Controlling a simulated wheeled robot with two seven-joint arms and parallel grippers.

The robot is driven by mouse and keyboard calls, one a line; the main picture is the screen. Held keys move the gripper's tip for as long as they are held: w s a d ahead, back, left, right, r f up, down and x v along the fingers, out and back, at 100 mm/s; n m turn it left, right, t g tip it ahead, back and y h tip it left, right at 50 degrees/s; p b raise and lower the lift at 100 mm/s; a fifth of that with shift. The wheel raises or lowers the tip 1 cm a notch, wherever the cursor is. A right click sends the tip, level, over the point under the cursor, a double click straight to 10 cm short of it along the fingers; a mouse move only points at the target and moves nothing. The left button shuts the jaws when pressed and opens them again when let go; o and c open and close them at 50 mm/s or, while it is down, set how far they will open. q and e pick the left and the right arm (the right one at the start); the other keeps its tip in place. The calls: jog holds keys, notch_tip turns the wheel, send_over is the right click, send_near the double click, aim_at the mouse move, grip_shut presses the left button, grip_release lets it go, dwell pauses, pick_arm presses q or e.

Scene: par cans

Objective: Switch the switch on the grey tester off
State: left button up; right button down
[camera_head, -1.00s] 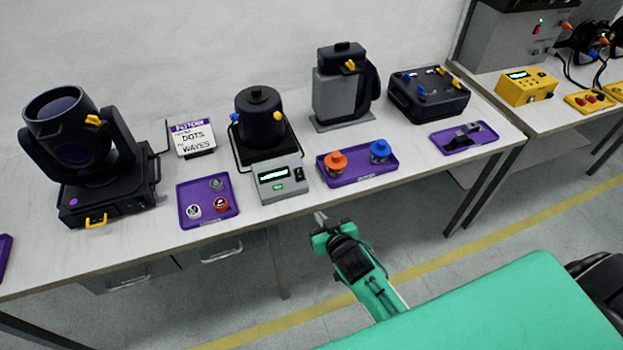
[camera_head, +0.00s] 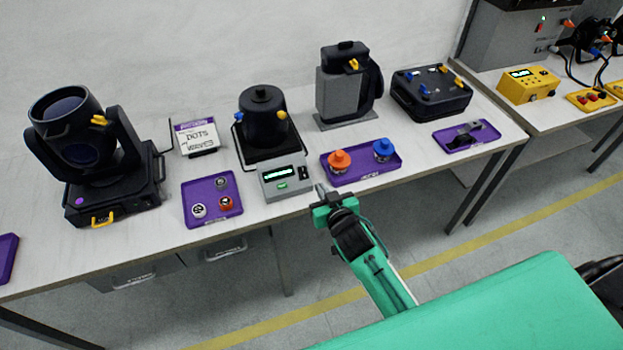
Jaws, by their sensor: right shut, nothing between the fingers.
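The grey tester (camera_head: 285,181) stands at the front edge of the table, with a lit display and a green button on its face. Its black switch (camera_head: 304,172) is at the right end of that face; its position is too small to tell. A black par can (camera_head: 262,118) with a yellow and a blue knob stands behind the tester. My right gripper (camera_head: 321,190) is shut and empty, just right of the tester's lower right corner and apart from the switch. My left gripper is not in view.
A purple tray (camera_head: 362,178) with an orange and a blue plug lies right of the tester. Another purple tray (camera_head: 204,187) with several small round parts lies left. A black moving head light (camera_head: 96,165) stands far left. Floor is clear before the table.

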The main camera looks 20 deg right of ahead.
aim_at(307, 174)
jog(key=x, duration=0.4)
jog(key=f+p+x, duration=0.1)
jog(key=x, duration=0.3)
jog(key=shift+s+f+p, duration=0.15)
jog(key=shift+s+p, duration=0.05)
jog(key=shift+p, duration=0.1)
jog(key=shift+w+f, duration=0.45)
jog(key=shift+f, duration=0.4)
